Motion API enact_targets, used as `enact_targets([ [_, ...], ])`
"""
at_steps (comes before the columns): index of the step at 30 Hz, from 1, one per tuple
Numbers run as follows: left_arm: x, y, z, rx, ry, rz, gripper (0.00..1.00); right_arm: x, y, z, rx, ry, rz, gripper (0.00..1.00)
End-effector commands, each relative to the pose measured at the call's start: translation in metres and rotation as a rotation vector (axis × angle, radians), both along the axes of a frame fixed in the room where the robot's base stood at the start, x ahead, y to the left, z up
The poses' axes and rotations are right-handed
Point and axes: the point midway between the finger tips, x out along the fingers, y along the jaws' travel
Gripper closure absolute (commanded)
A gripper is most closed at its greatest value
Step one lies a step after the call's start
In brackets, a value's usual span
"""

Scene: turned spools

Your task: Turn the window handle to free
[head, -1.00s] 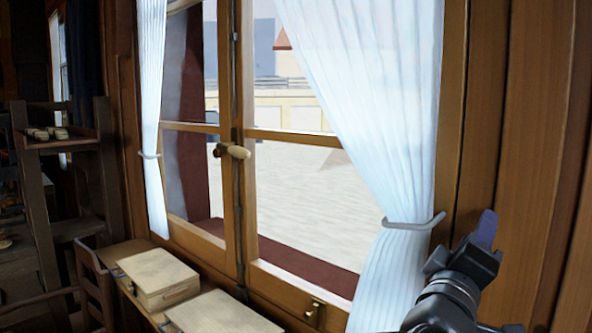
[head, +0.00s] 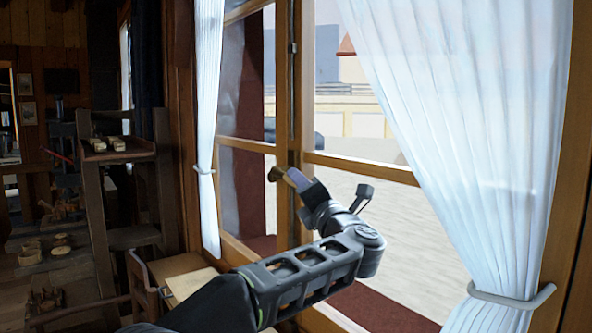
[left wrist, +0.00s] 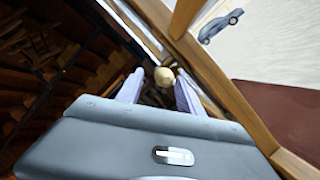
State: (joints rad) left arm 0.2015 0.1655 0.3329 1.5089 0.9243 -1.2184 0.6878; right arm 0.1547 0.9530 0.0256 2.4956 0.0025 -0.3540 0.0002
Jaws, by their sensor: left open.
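The window handle (head: 274,174) is on the middle stile of the window, with a dark metal end showing at the left. The rest of it is partly hidden behind my left gripper (head: 298,181), which is reaching in from the lower left. In the left wrist view the handle's pale rounded wooden knob (left wrist: 165,76) appears between the two fingertips of my open left gripper (left wrist: 159,88). I cannot tell whether either finger touches it. My right gripper is not in view.
White curtains hang on the left (head: 207,120) and right (head: 470,130) of the window; the right one is held by a tieback (head: 512,297). A pale wooden box (head: 192,284) lies below, partly behind my arm. A dark shelf (head: 125,151) stands at the left.

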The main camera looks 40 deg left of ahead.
Motion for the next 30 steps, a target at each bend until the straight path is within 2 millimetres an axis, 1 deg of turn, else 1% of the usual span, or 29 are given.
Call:
enact_targets([
  [5,0.001,0.000,0.000,0.001,0.002,-0.002,0.56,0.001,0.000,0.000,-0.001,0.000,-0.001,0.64],
  [8,0.003,0.003,0.002,0.002,0.003,-0.002,0.56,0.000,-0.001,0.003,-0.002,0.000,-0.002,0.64],
  [11,0.008,0.012,0.005,0.001,0.003,-0.001,0.56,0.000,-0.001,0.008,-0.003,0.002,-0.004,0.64],
  [21,0.033,0.054,0.017,0.002,0.004,-0.002,0.56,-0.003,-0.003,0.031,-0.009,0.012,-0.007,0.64],
  [25,0.039,0.062,0.017,0.002,0.004,-0.004,0.56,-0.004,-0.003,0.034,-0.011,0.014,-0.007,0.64],
  [30,0.040,0.064,0.017,0.004,0.002,-0.004,0.56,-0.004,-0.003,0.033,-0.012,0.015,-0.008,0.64],
])
